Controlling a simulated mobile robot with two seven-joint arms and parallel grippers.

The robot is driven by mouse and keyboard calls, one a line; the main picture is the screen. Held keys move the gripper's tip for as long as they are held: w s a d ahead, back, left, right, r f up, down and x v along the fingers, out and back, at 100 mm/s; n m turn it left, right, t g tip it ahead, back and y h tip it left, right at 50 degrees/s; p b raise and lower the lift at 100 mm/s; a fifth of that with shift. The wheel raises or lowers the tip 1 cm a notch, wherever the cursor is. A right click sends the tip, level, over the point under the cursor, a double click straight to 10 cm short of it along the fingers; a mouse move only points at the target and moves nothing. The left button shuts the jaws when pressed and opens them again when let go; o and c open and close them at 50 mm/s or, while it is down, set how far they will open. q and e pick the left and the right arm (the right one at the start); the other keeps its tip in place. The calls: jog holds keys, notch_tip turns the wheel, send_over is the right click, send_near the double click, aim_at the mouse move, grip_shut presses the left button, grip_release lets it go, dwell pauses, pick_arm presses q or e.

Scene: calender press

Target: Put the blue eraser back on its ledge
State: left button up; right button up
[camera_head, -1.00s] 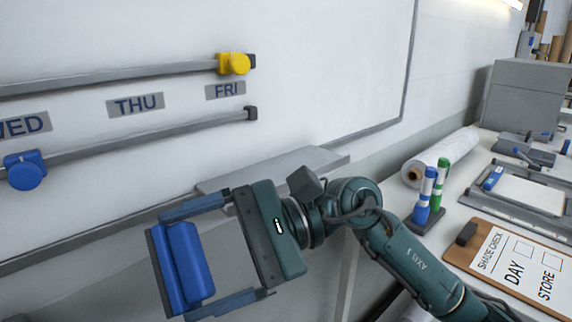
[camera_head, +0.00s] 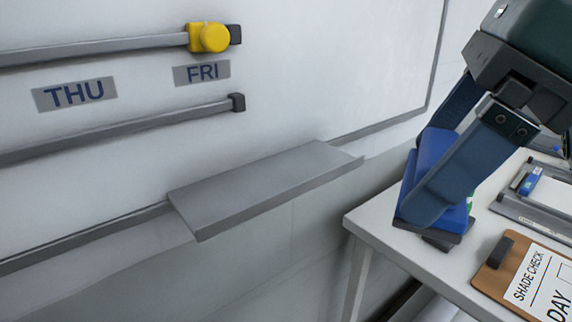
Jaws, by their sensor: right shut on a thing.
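The blue eraser (camera_head: 427,152) is held in my right gripper (camera_head: 445,165), at the right of the head view. The gripper points down and its fingers are shut on the eraser's sides; one finger covers much of it. The eraser is tilted, with its dark face at the lower end. The grey ledge (camera_head: 262,187) sticks out from the bottom of the whiteboard, left of the gripper, and its top is bare. The gripper and eraser are apart from the ledge. My left gripper is not in view.
A yellow slider (camera_head: 209,38) sits on the upper rail of the whiteboard (camera_head: 330,60). A white table (camera_head: 390,250) stands at the right, below the eraser, with a clipboard (camera_head: 530,280) on it. The space in front of the ledge is clear.

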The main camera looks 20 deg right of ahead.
jog(key=shift+w+d+r, duration=0.1)
jog(key=shift+w+r, duration=0.05)
jog(key=shift+w, duration=0.05)
jog(key=p, duration=0.4)
send_over(268, 170)
jog(key=s+d, duration=0.2)
jog(key=shift+w+a+f+m, duration=0.15)
jog(key=shift+a+f, duration=0.05)
jog(key=shift+f, duration=0.35)
jog(key=shift+w+a+f+m, duration=0.1)
jog(key=shift+a+f+m, duration=0.05)
jog(key=shift+f, duration=2.7)
jog(key=shift+w+f, duration=0.1)
jog(key=shift+f, duration=0.2)
jog(key=o, duration=0.7)
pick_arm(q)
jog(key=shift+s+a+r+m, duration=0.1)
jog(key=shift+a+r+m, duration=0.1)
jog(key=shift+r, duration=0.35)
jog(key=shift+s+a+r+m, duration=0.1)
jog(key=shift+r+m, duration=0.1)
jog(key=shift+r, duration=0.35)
pick_arm(e)
jog(key=shift+r, duration=0.1)
